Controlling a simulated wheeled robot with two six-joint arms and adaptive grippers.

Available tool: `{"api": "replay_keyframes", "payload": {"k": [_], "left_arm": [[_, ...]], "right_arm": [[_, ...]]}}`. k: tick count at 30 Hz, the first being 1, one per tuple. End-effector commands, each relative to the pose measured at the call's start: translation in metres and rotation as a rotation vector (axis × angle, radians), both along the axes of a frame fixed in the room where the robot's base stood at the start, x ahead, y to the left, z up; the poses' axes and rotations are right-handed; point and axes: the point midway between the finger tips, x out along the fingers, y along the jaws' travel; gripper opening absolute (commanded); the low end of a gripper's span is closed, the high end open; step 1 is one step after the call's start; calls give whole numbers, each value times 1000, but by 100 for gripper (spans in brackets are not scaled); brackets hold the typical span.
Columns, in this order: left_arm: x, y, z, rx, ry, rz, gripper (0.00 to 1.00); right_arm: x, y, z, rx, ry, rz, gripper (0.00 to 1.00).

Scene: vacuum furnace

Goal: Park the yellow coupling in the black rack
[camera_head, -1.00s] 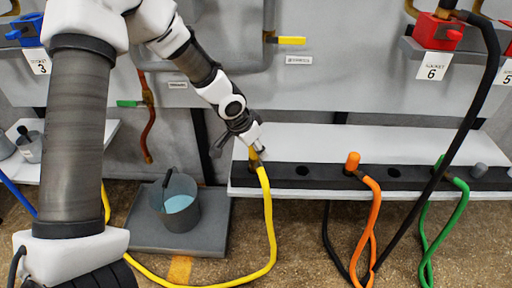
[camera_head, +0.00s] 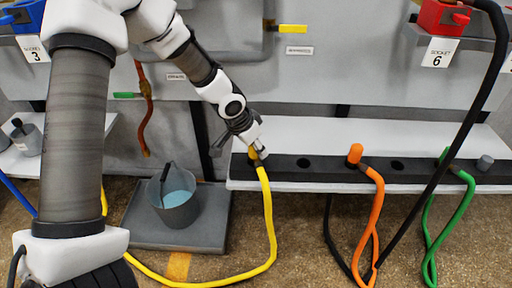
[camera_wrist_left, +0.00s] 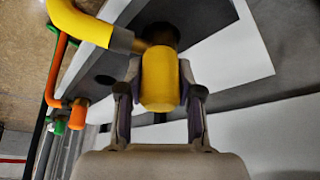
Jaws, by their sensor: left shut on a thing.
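The yellow coupling (camera_head: 253,158) is at the left end of the black rack (camera_head: 331,166), with its yellow hose hanging over the front edge. My left gripper (camera_head: 257,149) is shut on it from above. In the left wrist view the yellow coupling (camera_wrist_left: 160,80) sits between both fingers of my left gripper (camera_wrist_left: 160,98). A dark round opening (camera_wrist_left: 161,35) of the rack shows just behind its far end. I cannot tell how deep the coupling sits in it. My right gripper is not in view.
A black hose (camera_head: 467,110) crosses in front at right. A grey bucket (camera_head: 176,208) stands on a low platform at left.

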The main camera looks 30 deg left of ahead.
Motion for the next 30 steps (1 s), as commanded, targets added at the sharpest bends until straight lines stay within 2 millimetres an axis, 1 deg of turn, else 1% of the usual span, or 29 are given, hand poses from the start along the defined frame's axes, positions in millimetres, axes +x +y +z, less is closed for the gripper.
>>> {"api": "replay_keyframes", "payload": {"k": [18, 19, 21, 30], "left_arm": [[0, 0, -6, 0, -1, 0, 0], [0, 0, -5, 0, -1, 0, 42], [0, 0, -5, 0, -1, 0, 64], [0, 0, -5, 0, 0, 0, 64]], "right_arm": [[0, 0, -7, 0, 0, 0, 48], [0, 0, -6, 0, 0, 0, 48], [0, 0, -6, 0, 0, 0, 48], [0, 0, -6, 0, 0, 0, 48]]}}
